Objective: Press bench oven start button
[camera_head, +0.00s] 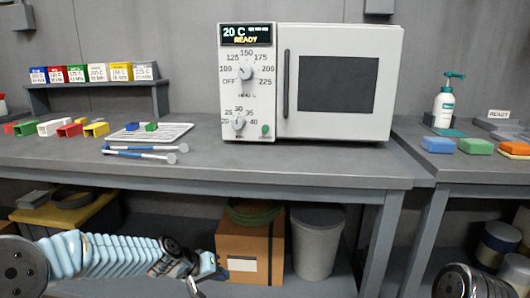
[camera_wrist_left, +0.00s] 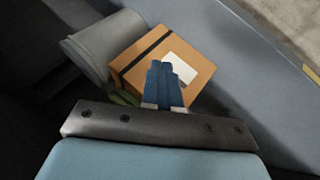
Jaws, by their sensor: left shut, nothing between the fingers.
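The white bench oven (camera_head: 410,60) stands on the grey bench in the head view. Its display reads 20 C and READY. Its panel has a large temperature dial (camera_head: 246,72), a smaller dial (camera_head: 238,122) and a small green button (camera_head: 265,129) at the lower right of the panel. The oven door is closed. My left gripper (camera_head: 222,268) is below the benchtop, in front of the cardboard box, well below and apart from the button. In the left wrist view its blue fingers (camera_wrist_left: 165,85) are shut and empty. My right gripper is not in view; only part of that arm shows.
The bench front edge (camera_head: 200,172) lies above my left gripper. Two blue-handled tools (camera_head: 140,153) and a sheet with small blocks lie left of the oven. A cardboard box (camera_head: 250,252) and a grey bin (camera_head: 316,240) stand underneath. A pump bottle (camera_head: 444,106) stands right.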

